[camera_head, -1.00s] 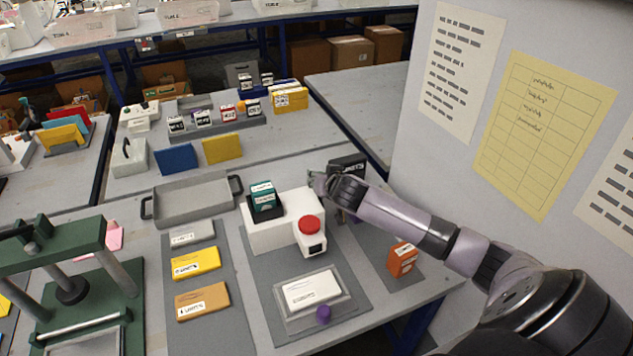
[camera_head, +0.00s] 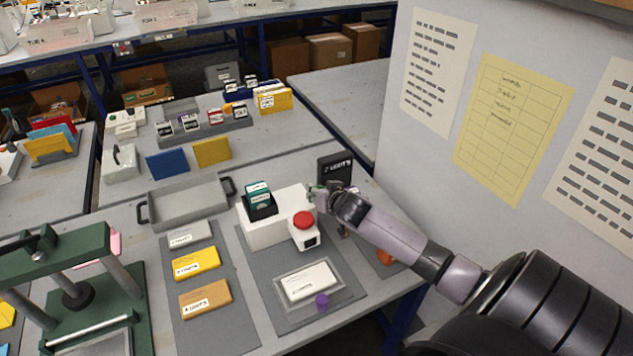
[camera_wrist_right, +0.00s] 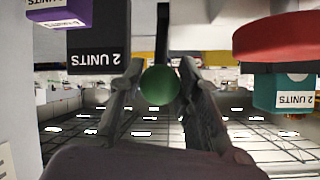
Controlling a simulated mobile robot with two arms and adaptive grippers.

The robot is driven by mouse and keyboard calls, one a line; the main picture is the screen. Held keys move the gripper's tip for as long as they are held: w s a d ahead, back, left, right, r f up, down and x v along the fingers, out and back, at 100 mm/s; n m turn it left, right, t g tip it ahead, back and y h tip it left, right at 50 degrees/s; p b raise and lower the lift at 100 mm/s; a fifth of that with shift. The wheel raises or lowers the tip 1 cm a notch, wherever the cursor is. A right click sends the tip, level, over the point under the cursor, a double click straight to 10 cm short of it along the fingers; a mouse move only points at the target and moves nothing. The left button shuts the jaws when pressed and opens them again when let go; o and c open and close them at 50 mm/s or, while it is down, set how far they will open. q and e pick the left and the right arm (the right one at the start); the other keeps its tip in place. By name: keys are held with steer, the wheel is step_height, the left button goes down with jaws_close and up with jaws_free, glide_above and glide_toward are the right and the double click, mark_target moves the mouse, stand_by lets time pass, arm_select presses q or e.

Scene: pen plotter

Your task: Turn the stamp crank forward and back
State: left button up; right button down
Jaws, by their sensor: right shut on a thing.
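The stamp machine (camera_head: 262,232) is a white block on a grey mat, with a red round button (camera_head: 303,219) and a teal stamp block (camera_head: 258,197) on top. My right gripper (camera_head: 318,194) is at the machine's right side. In the right wrist view its fingers (camera_wrist_right: 160,100) are closed around a green ball knob (camera_wrist_right: 159,86) with a dark bar (camera_wrist_right: 162,35) behind it. The red button (camera_wrist_right: 278,38) and teal block (camera_wrist_right: 290,92) also show there. In the head view the gripper hides most of the crank. My left gripper is in neither view.
A black "2 UNITS" box (camera_head: 334,170) stands just behind my right gripper. An orange box (camera_head: 385,257) is partly hidden under my right forearm. A clear tray with a white card (camera_head: 308,281) lies in front of the machine. A wall panel (camera_head: 430,160) rises at the right.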

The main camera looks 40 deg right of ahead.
steer(key=shift+s+a+f, duration=0.25)
steer(key=shift+s+f, duration=0.2)
steer(key=shift+f, duration=0.25)
steer(key=shift+s+f+b, duration=0.15)
steer(key=shift+f+b, duration=0.1)
steer(key=shift+b, duration=0.3)
steer(key=shift+s+f+t+b, duration=0.15)
steer(key=shift+s+t+b, duration=0.2)
steer(key=shift+t+b, duration=0.35)
steer(key=c, duration=1.6)
jaws_free()
steer(key=o, duration=0.4)
steer(key=shift+w+r, duration=0.1)
steer(key=shift+r, duration=0.2)
